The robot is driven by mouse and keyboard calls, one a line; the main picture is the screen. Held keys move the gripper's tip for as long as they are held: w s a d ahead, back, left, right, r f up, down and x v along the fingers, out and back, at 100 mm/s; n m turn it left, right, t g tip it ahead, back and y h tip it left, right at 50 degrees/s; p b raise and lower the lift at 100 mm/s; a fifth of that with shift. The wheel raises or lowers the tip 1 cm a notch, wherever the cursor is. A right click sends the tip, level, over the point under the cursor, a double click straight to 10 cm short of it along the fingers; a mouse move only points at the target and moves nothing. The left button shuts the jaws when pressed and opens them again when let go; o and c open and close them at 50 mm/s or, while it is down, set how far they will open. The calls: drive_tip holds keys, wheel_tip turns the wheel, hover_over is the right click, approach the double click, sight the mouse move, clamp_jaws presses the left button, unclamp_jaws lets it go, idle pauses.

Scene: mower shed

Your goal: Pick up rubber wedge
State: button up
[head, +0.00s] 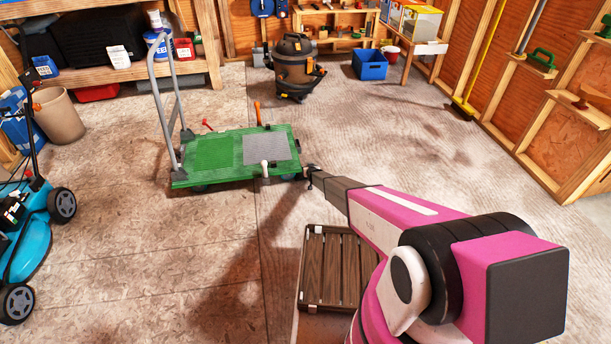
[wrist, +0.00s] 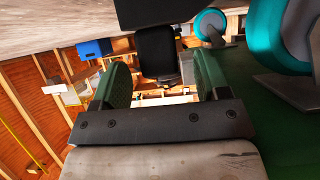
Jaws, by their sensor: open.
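A dark block (wrist: 166,11), cut off by the top edge of the wrist view, lies against the grey floor. It is probably the rubber wedge, but too little shows to be sure. I cannot pick it out in the head view, where my arm may hide it. My gripper (head: 311,177) is low beside the right end of the green platform cart (head: 212,157). In the wrist view, its two green fingers (wrist: 161,68) are apart with nothing held between them. The block is beyond their tips.
The cart's teal wheels (wrist: 210,24) and dark green deck are close on the wrist view's right. A slatted dark crate (head: 337,268) stands below my arm. A shop vacuum (head: 295,68) and blue bin (head: 370,65) stand behind. A teal mower (head: 27,240) is left. Floor right is clear.

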drive_tip(key=shift+x, duration=1.1)
drive_tip(key=c, duration=1.1)
drive_tip(key=shift+r, duration=0.2)
